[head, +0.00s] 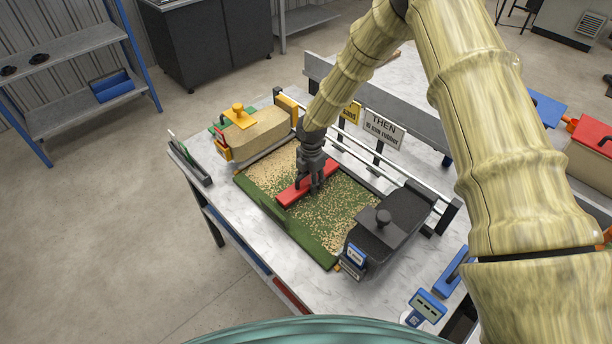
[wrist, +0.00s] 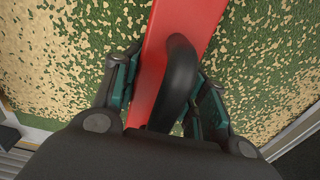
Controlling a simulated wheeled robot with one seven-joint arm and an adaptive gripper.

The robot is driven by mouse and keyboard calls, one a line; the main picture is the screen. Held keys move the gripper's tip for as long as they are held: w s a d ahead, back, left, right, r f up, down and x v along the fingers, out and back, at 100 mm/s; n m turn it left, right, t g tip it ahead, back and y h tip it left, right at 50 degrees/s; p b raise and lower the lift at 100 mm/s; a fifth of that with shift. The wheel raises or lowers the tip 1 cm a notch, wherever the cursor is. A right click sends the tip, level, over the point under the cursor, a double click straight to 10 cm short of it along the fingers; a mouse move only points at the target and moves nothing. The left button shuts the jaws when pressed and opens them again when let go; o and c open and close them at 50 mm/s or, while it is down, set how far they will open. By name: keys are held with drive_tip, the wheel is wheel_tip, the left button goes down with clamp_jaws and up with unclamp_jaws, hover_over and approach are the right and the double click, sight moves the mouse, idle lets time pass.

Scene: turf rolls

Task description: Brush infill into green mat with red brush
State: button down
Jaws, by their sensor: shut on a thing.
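The green mat (head: 290,226) lies on the table, with tan infill grains scattered over much of it. The grains are densest at its far left end, and a bare green strip runs along its near edge. The red brush (head: 291,192) lies across the middle of the mat, and its red body also shows in the wrist view (wrist: 150,75). My gripper (head: 312,178) is above the brush, shut on its dark handle (wrist: 181,80). In the wrist view the fingers (wrist: 165,95) are on both sides of the handle. The bristles are hidden, so contact with the mat cannot be told.
Rails and a "THEN" sign (head: 381,131) stand behind. A blue-framed device (head: 427,305) is at the right front.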

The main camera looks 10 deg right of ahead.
sight(349, 217)
drive_tip(key=shift+s+d+p, duration=0.4)
drive_tip(key=shift+s+d, duration=1.2)
drive_tip(key=shift+s, duration=0.8)
drive_tip(key=shift+s+d+p, duration=0.4)
drive_tip(key=shift+s+d, duration=1.2)
drive_tip(key=shift+s, duration=0.8)
drive_tip(key=shift+s+d+p, duration=0.4)
drive_tip(key=shift+s+d, duration=1.2)
drive_tip(key=shift+s, duration=0.8)
drive_tip(key=shift+w+a+p, duration=0.15)
drive_tip(key=shift+w+a, duration=0.45)
drive_tip(key=shift+w, duration=0.3)
drive_tip(key=shift+w+a+p, duration=0.2)
drive_tip(key=shift+w+a, duration=0.4)
drive_tip(key=shift+w, duration=0.35)
drive_tip(key=shift+w+a+p, duration=0.15)
drive_tip(key=shift+w+a, duration=0.45)
drive_tip(key=shift+w, duration=0.3)
drive_tip(key=shift+s, duration=0.15)
drive_tip(key=shift+s+d, duration=0.6)
drive_tip(key=shift+s, duration=0.25)
drive_tip(key=shift+s+d, duration=0.6)
drive_tip(key=shift+s, duration=0.3)
drive_tip(key=shift+s+d, duration=0.6)
drive_tip(key=shift+s, duration=0.25)
